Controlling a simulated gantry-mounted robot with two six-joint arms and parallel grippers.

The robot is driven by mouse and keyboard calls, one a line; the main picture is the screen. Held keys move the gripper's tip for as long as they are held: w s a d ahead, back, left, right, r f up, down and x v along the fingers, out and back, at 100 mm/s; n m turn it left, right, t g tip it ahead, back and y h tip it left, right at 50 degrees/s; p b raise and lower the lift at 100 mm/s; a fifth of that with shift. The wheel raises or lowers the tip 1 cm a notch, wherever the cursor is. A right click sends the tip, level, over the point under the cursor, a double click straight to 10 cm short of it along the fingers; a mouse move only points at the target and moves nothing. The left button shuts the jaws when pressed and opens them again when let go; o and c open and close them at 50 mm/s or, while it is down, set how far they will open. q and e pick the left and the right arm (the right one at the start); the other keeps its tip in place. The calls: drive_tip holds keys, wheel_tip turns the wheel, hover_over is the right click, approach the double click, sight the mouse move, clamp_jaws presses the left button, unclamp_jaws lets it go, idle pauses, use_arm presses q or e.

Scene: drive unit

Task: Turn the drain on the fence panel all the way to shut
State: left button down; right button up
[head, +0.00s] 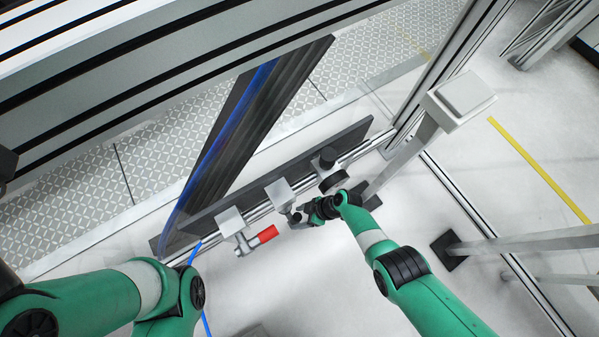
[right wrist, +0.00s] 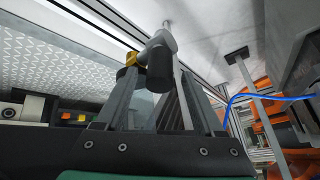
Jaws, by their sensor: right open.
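A dark rail panel (head: 345,145) carries a row of pipe fittings. The middle one has a pale block (head: 280,193) and a small dark part mostly hidden by my right gripper (head: 299,215). In the right wrist view, a grey fitting with a black handle (right wrist: 159,68) and a yellow ring (right wrist: 131,58) shows between and beyond the fingers of my right gripper (right wrist: 160,80). That gripper is open, with its fingers on either side of the handle; contact cannot be told. No label shows which fitting is the drain. My left gripper is out of view.
Left of the middle fitting is a valve with a red handle (head: 267,234); right of it is a round dark knob (head: 333,181). A blue hose (head: 207,322) hangs at lower left. A grey post (head: 405,150) stands to the right. The floor in front is mostly clear.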

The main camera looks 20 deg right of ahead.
drive_tip(key=p+v, duration=1)
drive_tip(key=v, duration=0.1)
drive_tip(key=shift+d+r+p, duration=0.15)
drive_tip(key=shift+r+p, duration=0.05)
drive_tip(key=shift+p, duration=0.1)
